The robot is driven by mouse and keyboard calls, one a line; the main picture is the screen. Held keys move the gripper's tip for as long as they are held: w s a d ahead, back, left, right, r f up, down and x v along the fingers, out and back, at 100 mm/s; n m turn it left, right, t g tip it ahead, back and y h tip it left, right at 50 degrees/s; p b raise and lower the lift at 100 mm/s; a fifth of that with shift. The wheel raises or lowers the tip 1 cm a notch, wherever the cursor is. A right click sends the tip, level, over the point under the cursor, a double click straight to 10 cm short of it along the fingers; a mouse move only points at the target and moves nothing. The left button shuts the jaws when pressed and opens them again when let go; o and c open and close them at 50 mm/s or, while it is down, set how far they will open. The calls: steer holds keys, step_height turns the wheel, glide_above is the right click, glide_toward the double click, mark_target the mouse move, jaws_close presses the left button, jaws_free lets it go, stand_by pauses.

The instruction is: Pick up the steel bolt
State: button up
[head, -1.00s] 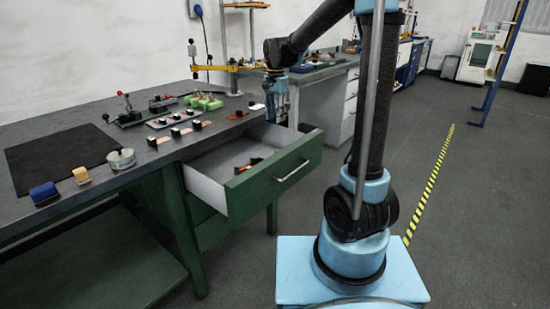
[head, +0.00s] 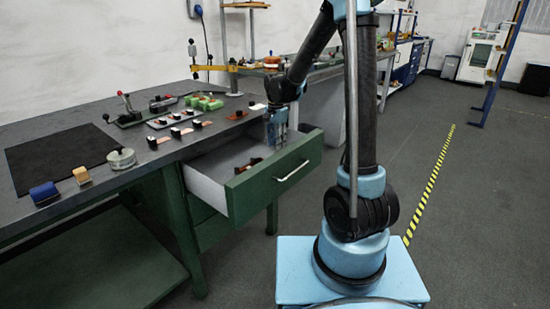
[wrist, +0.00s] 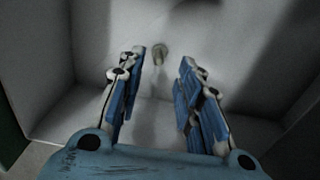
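A small, pale, round-headed thing, likely the steel bolt (wrist: 160,50), stands out on the light drawer floor in the wrist view. It lies between and slightly beyond my open fingertips, and I see no contact. My gripper (wrist: 162,66) points down into the drawer with its blue fingers spread and nothing between them. In the head view my gripper (head: 277,136) is over the back right part of the open drawer (head: 262,187). I cannot make out the bolt in the head view.
Dark and orange items (head: 248,165) lie in the drawer. Its walls stand close around my gripper. The workbench (head: 60,128) holds a black mat (head: 62,157), a blue block (head: 44,192), a round metal weight (head: 122,158) and several small fixtures. Floor to the right is open.

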mark_target(276, 151)
steer(key=shift+s+f, duration=0.1)
steer(key=shift+f, duration=2.3)
jaws_close()
